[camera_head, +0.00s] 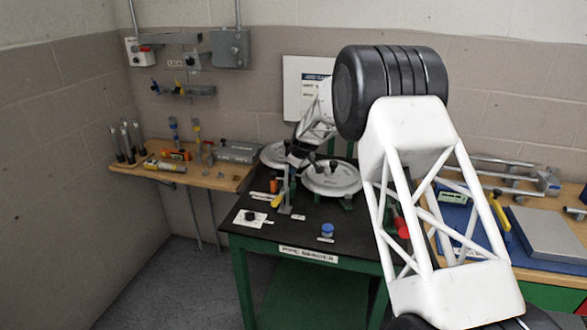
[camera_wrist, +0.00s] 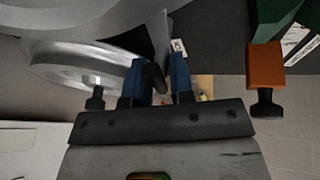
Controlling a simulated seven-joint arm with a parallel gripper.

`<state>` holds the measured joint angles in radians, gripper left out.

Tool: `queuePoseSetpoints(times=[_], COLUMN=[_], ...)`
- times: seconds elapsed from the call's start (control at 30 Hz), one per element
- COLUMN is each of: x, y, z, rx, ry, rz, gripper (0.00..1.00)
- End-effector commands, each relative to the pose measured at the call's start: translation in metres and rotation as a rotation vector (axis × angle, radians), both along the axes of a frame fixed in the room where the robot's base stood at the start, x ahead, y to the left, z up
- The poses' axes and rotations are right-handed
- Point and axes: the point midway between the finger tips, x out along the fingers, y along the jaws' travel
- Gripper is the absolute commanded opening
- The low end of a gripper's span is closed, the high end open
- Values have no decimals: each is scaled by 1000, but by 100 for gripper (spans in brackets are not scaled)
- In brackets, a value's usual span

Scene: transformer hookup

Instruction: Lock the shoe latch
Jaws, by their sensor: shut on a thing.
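My gripper (camera_wrist: 160,80) shows two blue-padded fingers in the wrist view, closed around a dark, narrow part (camera_wrist: 155,75) between them. That part looks like a lever or latch of the bender, but its full shape is hidden. In the head view my gripper (camera_head: 296,158) is low over the pipe bender, beside the large pale wheel (camera_head: 332,178). An orange block (camera_wrist: 265,65) with a black knob is to the right of the fingers in the wrist view, apart from them. I cannot tell the latch's position.
The bender stands on a black-topped green table (camera_head: 265,230). A blue-capped jar (camera_head: 327,230) and a white card (camera_head: 251,217) with a black piece lie near its front. A second pale wheel (camera_head: 272,154) is behind. Wooden side benches flank the table. The front of the tabletop is mostly clear.

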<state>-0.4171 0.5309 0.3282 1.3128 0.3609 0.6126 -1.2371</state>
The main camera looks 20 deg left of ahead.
Motion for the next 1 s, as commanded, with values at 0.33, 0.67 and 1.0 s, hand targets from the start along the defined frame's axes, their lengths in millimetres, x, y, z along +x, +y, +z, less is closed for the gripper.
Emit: queuePoseSetpoints(times=[0.33,0.67,1.0], x=[4,4,4], y=[-4,-4,-3], z=[0,1,1], rx=[-1,0,0], ry=[-5,-6,-6], rz=[168,225,226], gripper=[0,0,26])
